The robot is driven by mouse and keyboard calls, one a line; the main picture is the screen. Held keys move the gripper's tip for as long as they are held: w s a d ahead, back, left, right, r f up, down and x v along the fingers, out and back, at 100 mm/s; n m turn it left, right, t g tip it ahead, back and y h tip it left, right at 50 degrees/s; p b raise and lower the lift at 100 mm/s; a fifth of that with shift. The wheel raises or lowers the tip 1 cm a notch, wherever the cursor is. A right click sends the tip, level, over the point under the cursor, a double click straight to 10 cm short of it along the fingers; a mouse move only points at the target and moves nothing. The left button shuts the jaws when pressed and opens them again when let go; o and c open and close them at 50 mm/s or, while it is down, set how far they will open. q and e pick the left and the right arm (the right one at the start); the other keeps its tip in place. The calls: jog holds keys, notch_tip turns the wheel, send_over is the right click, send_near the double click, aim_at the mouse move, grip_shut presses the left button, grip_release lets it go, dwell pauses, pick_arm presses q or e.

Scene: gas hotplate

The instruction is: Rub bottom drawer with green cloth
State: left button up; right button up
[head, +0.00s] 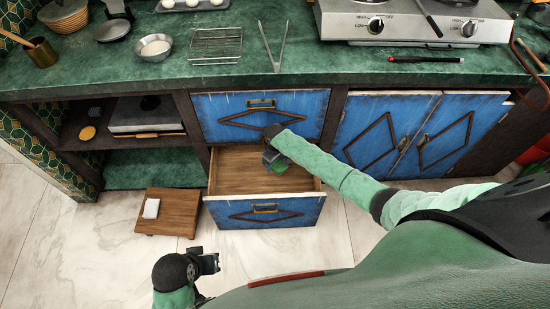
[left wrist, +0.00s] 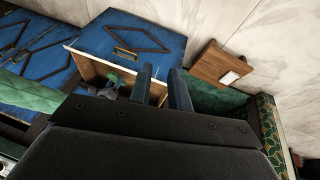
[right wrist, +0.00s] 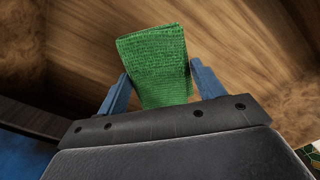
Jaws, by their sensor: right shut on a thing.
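The bottom drawer (head: 265,211) is pulled open below the counter. It has a blue front with a brass handle and a wooden inside. It also shows in the left wrist view (left wrist: 130,42). My right gripper (head: 273,160) reaches down into the drawer and is shut on the green cloth (right wrist: 158,65). The cloth sticks out beyond the fingers, over the wooden drawer inside; I cannot tell whether it touches the wood. A little of the cloth shows in the head view (head: 280,168). My left gripper (head: 212,263) is empty, with a gap between its fingers, low in front of the drawer and to its left.
A closed blue drawer (head: 262,116) sits directly above. Blue cabinet doors (head: 420,135) are at the right. A small wooden stool (head: 168,213) with a white block on it stands left of the open drawer. The green counter (head: 300,68) carries utensils and a hotplate.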

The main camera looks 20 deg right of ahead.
jog(key=shift+r, duration=0.35)
jog(key=shift+r+p, duration=0.55)
jog(key=shift+p, duration=0.15)
jog(key=shift+r, duration=0.25)
pick_arm(q)
jog(key=shift+g+y, duration=0.3)
jog(key=shift+y, duration=0.1)
jog(key=a+r, duration=0.1)
jog(key=s+a+r, duration=0.1)
jog(key=a+r, duration=0.1)
jog(key=shift+s+a+r, duration=0.2)
jog(key=shift+s+a, duration=0.05)
jog(key=shift+f, duration=0.1)
